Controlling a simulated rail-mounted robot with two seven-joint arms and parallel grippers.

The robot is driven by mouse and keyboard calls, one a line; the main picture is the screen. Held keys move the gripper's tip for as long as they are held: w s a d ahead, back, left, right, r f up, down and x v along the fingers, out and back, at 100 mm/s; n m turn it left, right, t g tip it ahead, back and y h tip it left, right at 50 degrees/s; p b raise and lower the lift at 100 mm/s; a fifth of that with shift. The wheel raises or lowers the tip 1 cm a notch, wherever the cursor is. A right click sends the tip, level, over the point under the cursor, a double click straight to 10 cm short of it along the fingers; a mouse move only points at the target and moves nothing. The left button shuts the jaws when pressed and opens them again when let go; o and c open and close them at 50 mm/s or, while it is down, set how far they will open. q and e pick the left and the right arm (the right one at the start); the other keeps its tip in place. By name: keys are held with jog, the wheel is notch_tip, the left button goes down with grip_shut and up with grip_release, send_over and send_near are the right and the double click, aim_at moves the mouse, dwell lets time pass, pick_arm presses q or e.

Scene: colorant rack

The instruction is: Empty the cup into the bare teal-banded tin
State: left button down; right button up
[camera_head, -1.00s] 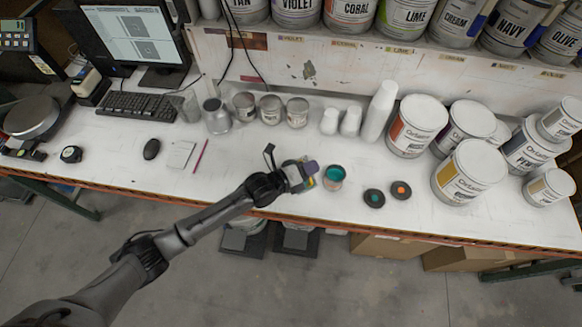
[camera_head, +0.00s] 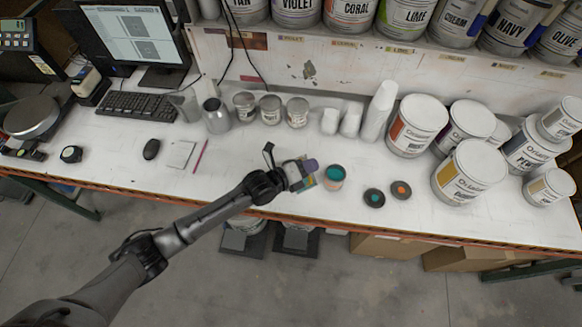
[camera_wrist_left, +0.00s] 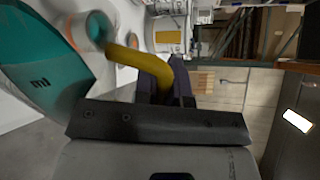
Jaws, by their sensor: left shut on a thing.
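My left gripper (camera_head: 306,172), with purple fingers, is shut on the yellow handle (camera_wrist_left: 140,62) of the cup. The cup (camera_wrist_left: 45,70) looks teal, carries an "ml" mark and fills the left of the wrist view. In the head view the cup is mostly hidden by the gripper. A small open tin (camera_head: 335,178) with a teal top stands on the bench just right of the gripper. It also shows in the wrist view (camera_wrist_left: 98,28), beyond the cup. I cannot tell whether anything is flowing. My right gripper is not in view.
Two dark discs, one with a teal centre (camera_head: 374,198) and one with an orange centre (camera_head: 401,190), lie right of the tin. Small cans (camera_head: 270,110) and white cups (camera_head: 378,112) stand behind. Large paint cans (camera_head: 468,172) fill the right. The bench left of the gripper is mostly clear.

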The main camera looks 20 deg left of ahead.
aim_at(304, 157)
pick_arm(q)
jog(key=shift+w+a+r, duration=0.15)
jog(key=shift+r, duration=0.05)
dwell(0.8)
jog(key=shift+w, duration=0.1)
dwell(0.4)
jog(key=shift+w+a+f+n+b, duration=0.15)
jog(key=shift+n+b, duration=0.15)
jog(key=shift+b, duration=0.2)
jog(key=shift+w+a+b, duration=0.1)
jog(key=shift+a+b, duration=0.1)
jog(key=shift+b, duration=0.2)
dwell(0.8)
jog(key=shift+w+a+n+b, duration=0.1)
jog(key=shift+n+b, duration=0.25)
jog(key=shift+n, duration=0.05)
jog(key=shift+w+a+f+h+b, duration=0.1)
jog(key=shift+a+h+b, duration=0.1)
jog(key=shift+h+b, duration=0.15)
dwell(0.7)
jog(key=shift+w+a+n+b, duration=0.1)
jog(key=shift+w+n+b, duration=0.05)
jog(key=shift+n+b, duration=0.2)
dwell(0.3)
jog(key=shift+w+a+r+g+b, duration=0.25)
jog(key=shift+g+b, duration=0.15)
jog(key=shift+b, duration=0.1)
dwell(0.6)
jog(key=shift+n, duration=0.25)
